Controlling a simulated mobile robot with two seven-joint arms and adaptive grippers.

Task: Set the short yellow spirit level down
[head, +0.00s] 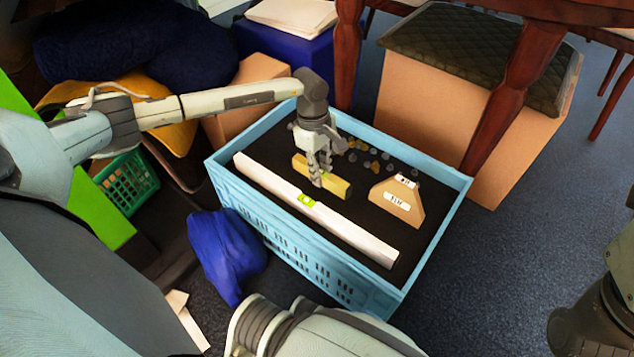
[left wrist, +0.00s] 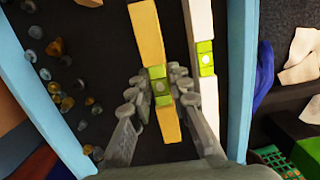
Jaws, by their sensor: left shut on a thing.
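The short yellow spirit level (head: 337,187) is in the blue crate, behind the long white spirit level (head: 270,190) and roughly parallel to it. My left gripper (head: 318,178) comes down from above and is shut on the yellow level near its middle. In the left wrist view my left gripper's fingers (left wrist: 158,88) lie on both sides of the yellow level (left wrist: 147,32), around its green vial. The level is at or just above the black crate floor; I cannot tell whether it touches. My right gripper is not in view.
The light blue crate (head: 440,230) has a raised rim all round. A tan wooden block with white labels (head: 397,203) stands to the right of the yellow level. Several small round pieces (head: 375,160) lie behind it. Bare black floor (head: 350,240) separates the white level and the block.

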